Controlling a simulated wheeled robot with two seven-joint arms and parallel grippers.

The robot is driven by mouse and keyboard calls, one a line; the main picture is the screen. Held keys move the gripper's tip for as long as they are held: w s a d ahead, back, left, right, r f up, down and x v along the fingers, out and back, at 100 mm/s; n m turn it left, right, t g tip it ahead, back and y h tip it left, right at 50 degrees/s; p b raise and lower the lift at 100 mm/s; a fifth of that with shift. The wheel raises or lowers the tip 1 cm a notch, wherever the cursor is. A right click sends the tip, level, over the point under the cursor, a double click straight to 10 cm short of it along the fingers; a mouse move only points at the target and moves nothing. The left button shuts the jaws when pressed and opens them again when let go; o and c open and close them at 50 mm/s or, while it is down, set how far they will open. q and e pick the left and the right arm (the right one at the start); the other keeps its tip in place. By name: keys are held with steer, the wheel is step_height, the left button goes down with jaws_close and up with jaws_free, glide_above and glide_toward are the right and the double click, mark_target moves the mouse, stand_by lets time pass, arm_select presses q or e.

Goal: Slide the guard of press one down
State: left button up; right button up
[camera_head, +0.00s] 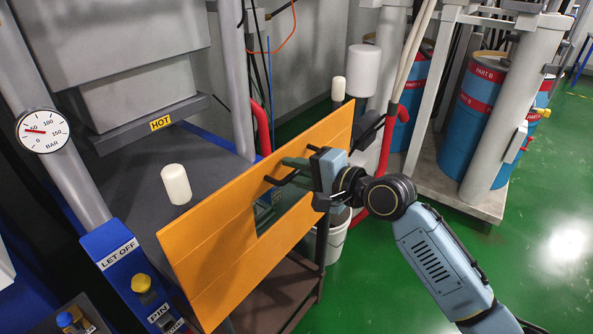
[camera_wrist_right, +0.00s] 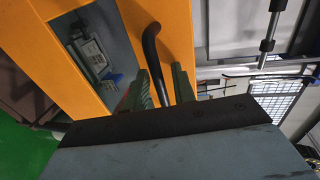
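The guard of the press is an orange panel (camera_head: 235,220) with a window opening, standing tilted in the head view in front of the dark press bed. A black bar handle is fixed to it; it also shows in the wrist view (camera_wrist_right: 151,45). My right gripper (camera_head: 292,171) is at this handle, on the near side of the panel. My left gripper is not in view.
A blue post with a "LET OFF" label (camera_head: 117,255), a yellow knob (camera_head: 143,284) and a gauge (camera_head: 42,131) stand at the left. White cylinders (camera_head: 176,184) rise near the panel. A white bucket (camera_head: 334,236) is behind my arm.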

jaws_close()
stand_by(0.3)
